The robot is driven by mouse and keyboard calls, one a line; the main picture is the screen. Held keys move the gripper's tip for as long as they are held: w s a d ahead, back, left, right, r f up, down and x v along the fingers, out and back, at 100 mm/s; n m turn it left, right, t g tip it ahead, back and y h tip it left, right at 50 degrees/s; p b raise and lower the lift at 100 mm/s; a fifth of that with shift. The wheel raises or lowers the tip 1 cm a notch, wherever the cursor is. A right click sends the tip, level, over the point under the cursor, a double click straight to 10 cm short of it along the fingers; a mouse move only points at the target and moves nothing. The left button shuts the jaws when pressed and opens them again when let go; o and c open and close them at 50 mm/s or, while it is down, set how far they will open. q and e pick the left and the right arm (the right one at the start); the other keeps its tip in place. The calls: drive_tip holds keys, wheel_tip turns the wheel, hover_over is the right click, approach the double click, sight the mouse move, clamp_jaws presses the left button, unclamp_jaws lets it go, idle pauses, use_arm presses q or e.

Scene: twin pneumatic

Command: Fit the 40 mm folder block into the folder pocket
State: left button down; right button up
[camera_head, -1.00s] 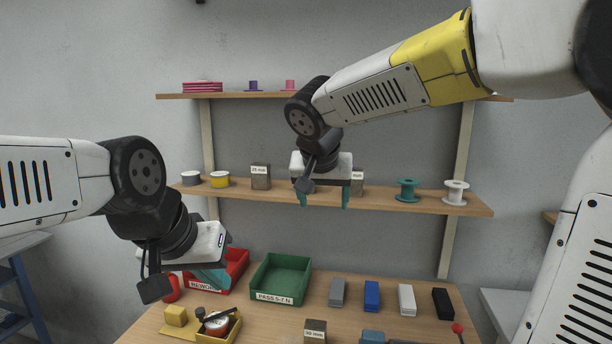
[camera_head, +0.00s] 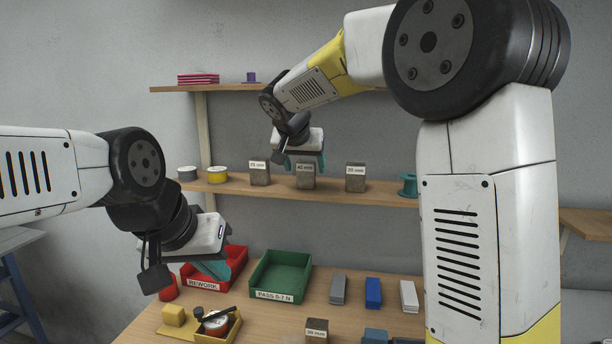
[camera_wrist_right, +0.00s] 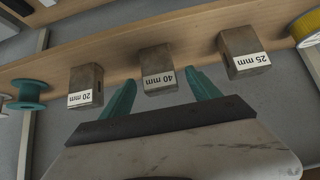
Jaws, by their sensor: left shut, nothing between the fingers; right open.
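The 40 mm block (camera_head: 305,181) is a grey-brown block with a white label, standing on the middle shelf. It also shows in the right wrist view (camera_wrist_right: 155,59). My right gripper (camera_head: 304,164) is open at the block, with its teal fingertips (camera_wrist_right: 160,78) to either side of the block in the wrist view. I cannot tell whether they touch it. My left gripper (camera_head: 220,270) is shut and empty above the red tray at the left of the table. I cannot make out the folder pocket.
Spools stand along the shelf. On the table are a red REWORK tray (camera_head: 236,270), a green tray (camera_head: 258,278), a yellow holder (camera_head: 226,338) and another labelled block (camera_head: 317,334).

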sight(306, 161)
drive_tip(key=w, duration=0.1)
drive_tip(key=w+f, duration=0.1)
drive_tip(key=w, duration=0.1)
drive_tip(key=shift+w+d+f, duration=0.3)
drive_tip(key=shift+d+f, duration=0.05)
drive_tip(key=shift+d, duration=0.05)
drive_tip(key=shift+w+f, duration=0.3)
clamp_jaws()
